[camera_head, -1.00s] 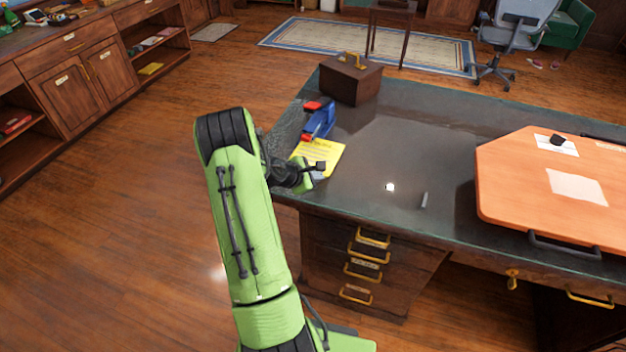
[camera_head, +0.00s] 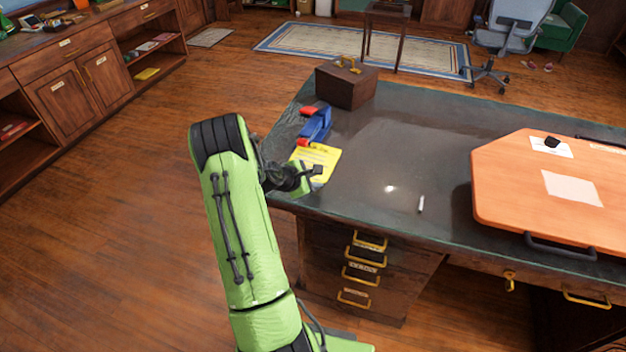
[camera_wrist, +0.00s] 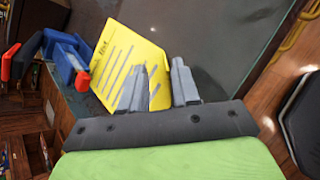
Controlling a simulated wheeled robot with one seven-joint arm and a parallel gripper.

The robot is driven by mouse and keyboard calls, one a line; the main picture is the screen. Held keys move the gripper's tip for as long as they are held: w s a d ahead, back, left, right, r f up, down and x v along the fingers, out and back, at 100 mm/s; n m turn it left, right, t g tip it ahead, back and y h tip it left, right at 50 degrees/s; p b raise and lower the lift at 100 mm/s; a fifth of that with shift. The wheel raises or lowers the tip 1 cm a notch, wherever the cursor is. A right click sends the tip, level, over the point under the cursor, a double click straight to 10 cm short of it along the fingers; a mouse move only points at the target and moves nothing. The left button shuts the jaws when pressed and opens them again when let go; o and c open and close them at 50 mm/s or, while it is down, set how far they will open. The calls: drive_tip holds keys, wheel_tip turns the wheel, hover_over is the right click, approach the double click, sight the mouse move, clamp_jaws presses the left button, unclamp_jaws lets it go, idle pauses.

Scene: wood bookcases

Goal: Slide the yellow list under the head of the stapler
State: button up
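The yellow list (camera_head: 321,157) lies on the dark desk top near its left front corner. It has dark printed lines. The stapler (camera_head: 315,126), blue with red parts, stands just behind the list and close to it. In the wrist view the list (camera_wrist: 122,65) is beside the stapler (camera_wrist: 66,58), which is at the left. My gripper (camera_wrist: 161,82) is at the list's near edge, with its two grey fingers apart. The left finger covers part of the list, and a yellow corner shows between the fingers. I cannot tell whether the fingers touch the paper.
A brown wooden box (camera_head: 346,86) stands behind the stapler. A small white stick (camera_head: 421,204) lies on the desk to the right. A large orange board (camera_head: 520,190) covers the desk's right part. The desk middle is clear.

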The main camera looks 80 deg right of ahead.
drive_tip(key=p+v, duration=0.3)
drive_tip(key=v, duration=1.2)
drive_tip(key=shift+w+a+r, duration=0.2)
drive_tip(key=shift+a, duration=0.05)
